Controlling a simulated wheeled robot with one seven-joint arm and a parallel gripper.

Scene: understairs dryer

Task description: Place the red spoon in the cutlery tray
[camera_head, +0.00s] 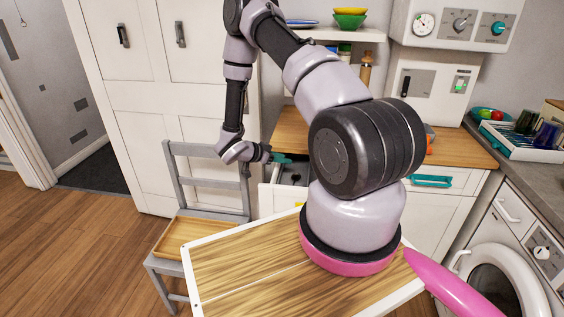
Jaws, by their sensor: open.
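My gripper (284,158) is small in the picture, left of centre, and its teal fingertips are open over or beside an opened white drawer (280,200). I cannot make out anything held between the fingers. My arm's large black joint hides the right part of the drawer and much of its inside. A small dark item (295,178) shows inside the drawer. I cannot pick out the red spoon or, with certainty, a cutlery tray.
A grey chair (207,170) stands left of the drawer. The wooden counter (455,146) lies behind my arm, with a teal-handled drawer (445,178) below. A rack (520,145) with cups stands at right, above a washing machine (495,280). Shelf bowls (350,19) sit above.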

